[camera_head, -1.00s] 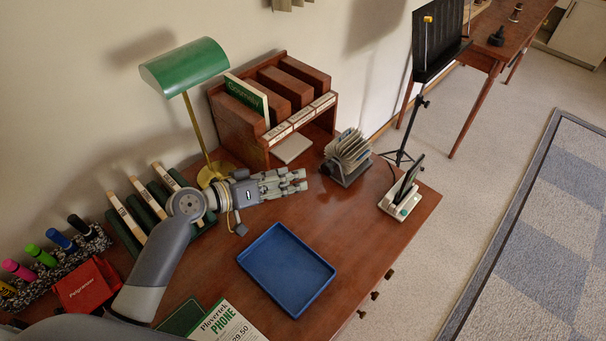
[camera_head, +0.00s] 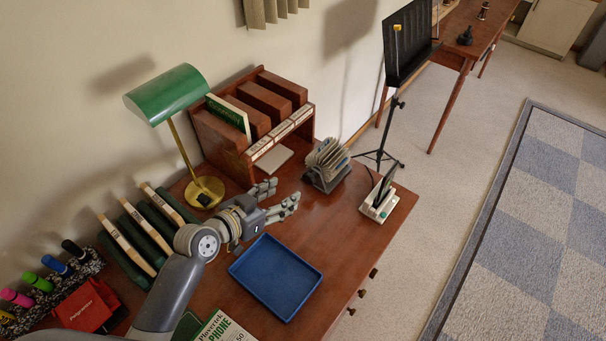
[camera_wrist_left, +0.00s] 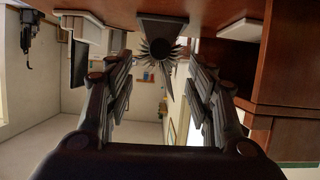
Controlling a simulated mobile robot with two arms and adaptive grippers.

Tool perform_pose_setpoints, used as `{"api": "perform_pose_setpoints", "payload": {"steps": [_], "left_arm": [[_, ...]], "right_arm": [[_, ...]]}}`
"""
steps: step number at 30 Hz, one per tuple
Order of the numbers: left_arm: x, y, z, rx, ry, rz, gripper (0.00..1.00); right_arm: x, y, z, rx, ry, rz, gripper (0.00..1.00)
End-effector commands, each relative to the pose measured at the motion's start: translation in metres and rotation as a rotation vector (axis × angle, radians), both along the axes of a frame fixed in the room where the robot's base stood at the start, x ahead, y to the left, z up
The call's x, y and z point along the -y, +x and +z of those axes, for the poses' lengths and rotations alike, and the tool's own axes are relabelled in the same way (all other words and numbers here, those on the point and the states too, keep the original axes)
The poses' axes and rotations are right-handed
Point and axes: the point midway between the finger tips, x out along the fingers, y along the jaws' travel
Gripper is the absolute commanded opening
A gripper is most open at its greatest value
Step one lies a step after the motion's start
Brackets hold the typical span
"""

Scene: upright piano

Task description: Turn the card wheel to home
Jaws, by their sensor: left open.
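The card wheel (camera_head: 328,160) stands on the desk right of the wooden organizer, its cards fanned on a dark base. In the left wrist view the card wheel (camera_wrist_left: 160,50) appears upside down at the top middle, beyond and between my fingers. My left gripper (camera_head: 281,197) is open and empty, above the desk and left of the card wheel, apart from it. It also shows in the left wrist view (camera_wrist_left: 160,88) with its fingers spread. My right gripper is not in view.
A blue tray (camera_head: 277,279) lies in front of my left gripper. The wooden organizer (camera_head: 223,143) and green lamp (camera_head: 167,93) stand behind it. A white-based device (camera_head: 380,203) is right of the card wheel, near the desk edge. Bare desk lies between gripper and wheel.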

Motion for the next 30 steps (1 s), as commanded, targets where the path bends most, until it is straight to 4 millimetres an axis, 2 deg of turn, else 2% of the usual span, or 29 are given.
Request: {"api": "perform_pose_setpoints", "payload": {"steps": [5, 21, 30], "left_arm": [[0.005, 0.004, -0.001, 0.025, 0.037, -0.002, 0.50], [0.046, 0.063, -0.030, 0.022, 0.033, -0.004, 0.50], [0.056, 0.081, -0.040, 0.022, 0.033, -0.003, 0.50]], "right_arm": [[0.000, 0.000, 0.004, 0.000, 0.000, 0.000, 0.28], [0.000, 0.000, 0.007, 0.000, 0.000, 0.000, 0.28], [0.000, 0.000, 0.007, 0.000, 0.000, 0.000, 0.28]]}}
